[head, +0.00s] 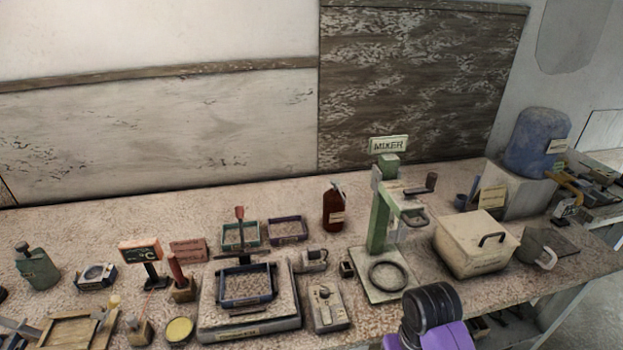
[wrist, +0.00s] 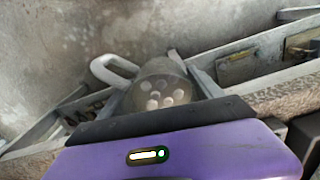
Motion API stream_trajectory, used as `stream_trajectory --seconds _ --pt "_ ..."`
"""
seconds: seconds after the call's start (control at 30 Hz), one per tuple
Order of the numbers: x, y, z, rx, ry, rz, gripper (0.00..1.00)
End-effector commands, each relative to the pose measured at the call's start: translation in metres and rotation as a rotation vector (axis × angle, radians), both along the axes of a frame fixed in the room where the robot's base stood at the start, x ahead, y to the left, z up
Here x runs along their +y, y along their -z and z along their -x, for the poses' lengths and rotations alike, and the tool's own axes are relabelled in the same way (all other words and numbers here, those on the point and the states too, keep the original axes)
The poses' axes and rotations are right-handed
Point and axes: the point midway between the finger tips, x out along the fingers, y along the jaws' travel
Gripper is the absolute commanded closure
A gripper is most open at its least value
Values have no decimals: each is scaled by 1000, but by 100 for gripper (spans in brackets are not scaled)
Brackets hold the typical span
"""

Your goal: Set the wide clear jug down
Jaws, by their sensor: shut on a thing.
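The wide clear jug (wrist: 168,68) shows in the wrist view, directly in front of my gripper (wrist: 158,84). It has a smoky see-through body and a thick white handle that juts out to the left. Several pale round spots show through its body. My gripper is shut on the jug, with a grey finger along its right side; the left finger is harder to make out. The jug's lower part is hidden behind the purple gripper body. In the head view only a purple and black part of my arm shows at the bottom; my gripper is not seen there.
The bench (head: 100,215) is crowded. A green mixer (head: 383,215), a cream lidded box (head: 474,245) and a grey vessel with a pale handle (head: 536,243) stand on its right half. A blue water bottle (head: 537,142) is behind. Open shelving lies below the bench edge.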

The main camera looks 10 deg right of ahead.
Motion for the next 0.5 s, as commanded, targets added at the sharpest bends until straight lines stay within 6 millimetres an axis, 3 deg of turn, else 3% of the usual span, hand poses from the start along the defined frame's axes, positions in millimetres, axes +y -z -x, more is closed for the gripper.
stream_trajectory --seconds 0.03,0.2,0.5 --pt "15 6 1 0 -26 -2 94" --pt "45 13 4 -2 -80 0 94" --pt "53 13 4 1 -100 2 94"
